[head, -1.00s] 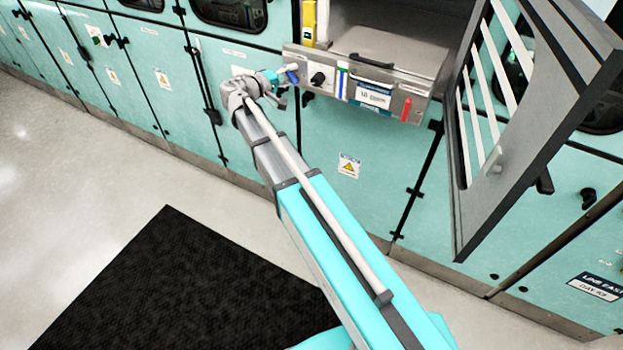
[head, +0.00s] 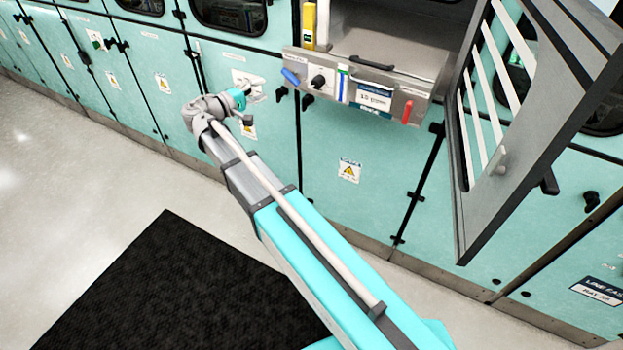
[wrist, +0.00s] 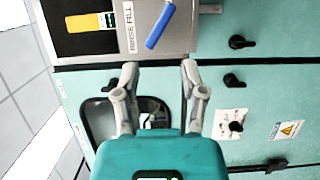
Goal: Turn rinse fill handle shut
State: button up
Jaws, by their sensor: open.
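The rinse fill handle (head: 291,76) is a blue lever at the left end of the steel panel in the head view. It lies at a slant there. In the wrist view the blue handle (wrist: 160,26) is also slanted, beside the RINSE FILL label (wrist: 130,27). My gripper (wrist: 159,65) is open and empty, its two fingers apart, with the handle beyond the fingertips and touching neither. In the head view my gripper (head: 254,92) is to the lower left of the handle, with a gap between them.
The panel also carries a black knob (head: 318,80) and a red handle (head: 407,111). A barred grey door (head: 540,120) stands open at the right. Teal cabinet doors with small black latches line the wall. A black mat (head: 180,290) lies on the floor.

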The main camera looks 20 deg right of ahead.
jog(key=s+d+f+m+g+y, duration=0.2)
jog(key=s+d+f+g+y, duration=0.1)
jog(key=s+f+y, duration=0.4)
jog(key=s+d+f+m+g+y, duration=0.1)
jog(key=s+d+f+g+y, duration=0.2)
jog(key=s+d+f+y, duration=0.3)
jog(key=shift+s+f+m+g+y, duration=0.45)
jog(key=shift+s+f, duration=2.15)
jog(key=shift+s, duration=0.95)
jog(key=w+a+r+m+t+h+p, duration=0.1)
jog(key=w+a+r+t+h+p, duration=0.2)
jog(key=w+r, duration=0.6)
jog(key=w+a+r+t+h+p, duration=0.4)
jog(key=w+a+r+h, duration=0.4)
jog(key=r, duration=0.4)
jog(key=shift+w+a+m, duration=0.3)
jog(key=shift+w+m, duration=0.05)
jog(key=shift+w, duration=0.15)
